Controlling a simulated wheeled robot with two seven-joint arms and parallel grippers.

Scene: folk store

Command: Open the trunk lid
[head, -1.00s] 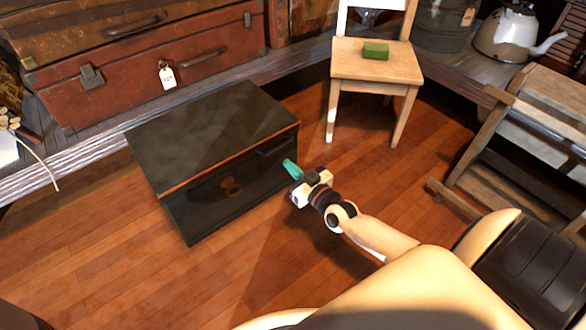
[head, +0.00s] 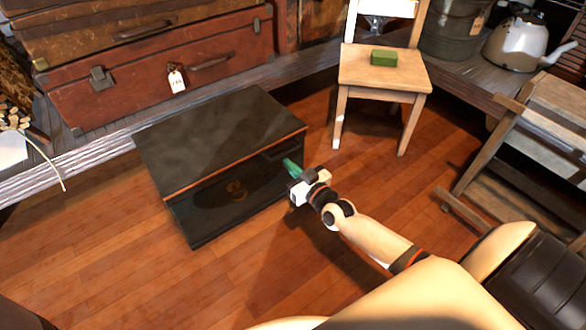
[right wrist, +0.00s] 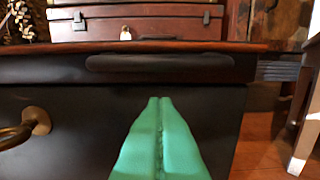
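The black trunk (head: 238,192) stands on the wooden floor, its dark lid (head: 215,135) down, with a reddish-brown edge along the front. In the right wrist view the lid's edge (right wrist: 190,47) runs across the top, with a dark handle bar (right wrist: 160,62) just below it. A round brass fitting (right wrist: 38,120) is at left. My right gripper (head: 290,166) is in front of the trunk's right part, near the handle. Its green fingers (right wrist: 160,102) are together, pointing at the front just below the handle, with nothing seen between them. My left gripper is not in view.
A wooden chair (head: 385,70) with a green block (head: 383,58) stands behind right. Red-brown suitcases (head: 150,75) lie on a grey shelf behind the trunk. A wooden rack (head: 530,110) is at far right. The floor left and in front of the trunk is clear.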

